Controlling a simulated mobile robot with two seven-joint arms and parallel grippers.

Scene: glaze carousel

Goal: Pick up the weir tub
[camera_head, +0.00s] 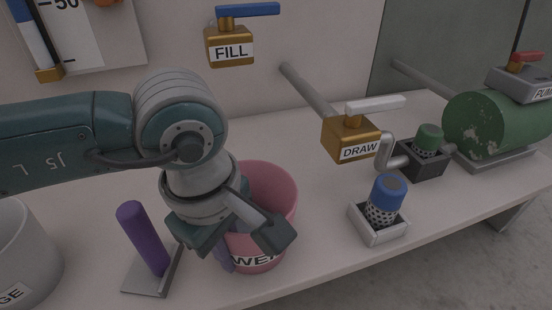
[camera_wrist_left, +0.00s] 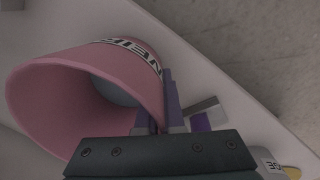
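The weir tub (camera_head: 278,190) is a pink, open-topped tub with a partly covered white label, upright at the middle of the bench. In the left wrist view its pink wall (camera_wrist_left: 75,62) and open mouth fill the left side. My left gripper (camera_head: 232,232) reaches down over the tub's near-left rim. In the left wrist view its two purple fingers (camera_wrist_left: 158,118) are close together, one inside the tub and one outside, with the wall pinched between them. The arm hides part of the rim. I cannot tell whether the base touches the bench. My right gripper is not in view.
A purple-handled tool (camera_head: 143,238) stands left of the tub, and a grey tub (camera_head: 25,250) is at the far left. A blue-capped holder (camera_head: 384,200), the DRAW valve (camera_head: 350,138) and a green pump (camera_head: 490,125) are to the right. The FILL valve (camera_head: 230,46) is above.

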